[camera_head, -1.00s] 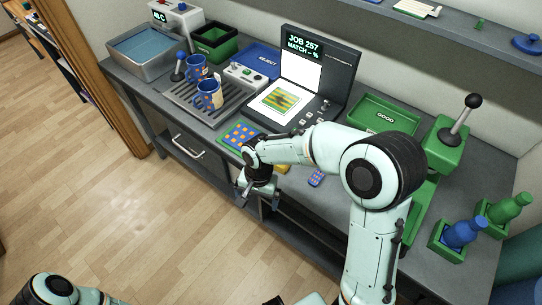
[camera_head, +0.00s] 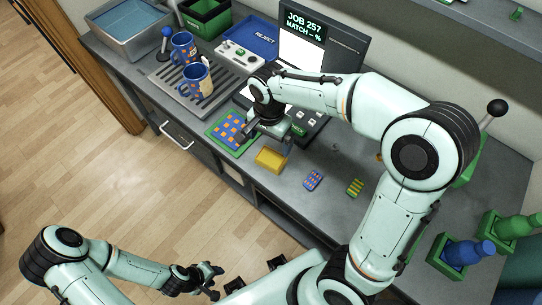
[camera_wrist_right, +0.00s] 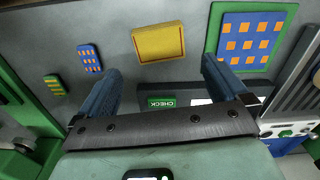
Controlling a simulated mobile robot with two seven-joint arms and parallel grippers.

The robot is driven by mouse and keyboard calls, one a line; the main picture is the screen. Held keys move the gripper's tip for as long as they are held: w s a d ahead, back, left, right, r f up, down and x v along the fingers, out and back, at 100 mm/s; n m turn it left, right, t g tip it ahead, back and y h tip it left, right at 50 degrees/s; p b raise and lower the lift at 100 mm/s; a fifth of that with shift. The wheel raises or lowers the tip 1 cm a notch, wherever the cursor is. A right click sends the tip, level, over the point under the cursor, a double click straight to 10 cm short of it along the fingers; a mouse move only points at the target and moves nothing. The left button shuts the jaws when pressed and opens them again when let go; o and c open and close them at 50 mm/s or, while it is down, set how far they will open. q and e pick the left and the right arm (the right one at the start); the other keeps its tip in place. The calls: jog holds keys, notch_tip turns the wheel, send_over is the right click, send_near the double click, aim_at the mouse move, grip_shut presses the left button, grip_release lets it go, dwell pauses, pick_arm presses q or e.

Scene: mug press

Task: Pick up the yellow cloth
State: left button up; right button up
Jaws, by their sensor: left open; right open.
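The yellow cloth (camera_head: 270,160) lies as a small folded-looking rectangle on the grey counter near its front edge. It also shows in the right wrist view (camera_wrist_right: 158,43), ahead of the gap between the fingers. My right gripper (camera_head: 266,142) is open and empty above the counter, just behind the cloth in the head view; its fingers (camera_wrist_right: 162,68) are apart from the cloth. My left gripper (camera_head: 216,282) is open and empty, low in front of the counter, over the floor.
A green mat with orange squares on blue (camera_head: 230,130) lies left of the cloth. A blue patterned piece (camera_head: 313,180) and a green-yellow striped piece (camera_head: 355,187) lie to its right. Two blue mugs (camera_head: 196,80) stand on a drain rack. A press with a screen (camera_head: 305,27) stands behind.

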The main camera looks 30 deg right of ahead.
aim_at(271, 158)
jog(key=f, duration=0.9)
jog(key=shift+d+f, duration=0.2)
jog(key=shift+f, duration=0.05)
jog(key=shift+c, duration=0.3)
jog(key=c, duration=0.7)
